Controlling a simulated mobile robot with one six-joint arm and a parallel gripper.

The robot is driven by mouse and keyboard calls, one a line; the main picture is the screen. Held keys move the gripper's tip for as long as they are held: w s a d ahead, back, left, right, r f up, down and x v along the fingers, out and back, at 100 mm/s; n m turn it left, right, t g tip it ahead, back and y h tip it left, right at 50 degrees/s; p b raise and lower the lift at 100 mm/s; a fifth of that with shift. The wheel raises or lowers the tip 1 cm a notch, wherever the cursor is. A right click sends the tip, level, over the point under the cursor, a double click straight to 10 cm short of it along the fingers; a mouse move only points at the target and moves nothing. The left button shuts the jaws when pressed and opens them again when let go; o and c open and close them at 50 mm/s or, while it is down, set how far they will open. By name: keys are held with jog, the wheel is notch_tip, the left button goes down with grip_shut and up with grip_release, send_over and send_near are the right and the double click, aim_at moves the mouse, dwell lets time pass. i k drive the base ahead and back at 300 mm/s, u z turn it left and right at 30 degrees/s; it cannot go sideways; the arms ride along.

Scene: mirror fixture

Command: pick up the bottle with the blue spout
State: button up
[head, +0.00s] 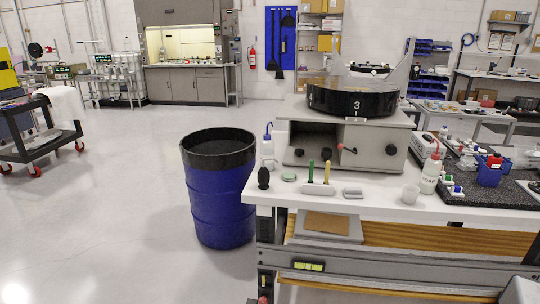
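The bottle with the blue spout (267,150) stands upright near the left end of the white workbench (385,208). It is a pale squeeze bottle, and its thin blue spout rises from the top. It stands just left of the grey polishing machine (340,145), and I cannot tell whether they touch. A second white squeeze bottle, with a red spout (430,174), stands farther right on the bench. My gripper is not in view.
A blue drum with a black rim (220,205) stands on the floor left of the bench. A dark egg-shaped object (263,178) and a small green-topped dish (288,177) are in front of the bottle. Open floor (110,230) lies to the left, with a black cart (40,150).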

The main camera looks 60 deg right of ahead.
aim_at(268, 144)
jog(key=z, duration=0.25)
jog(key=i, duration=0.95)
jog(key=u, duration=0.3)
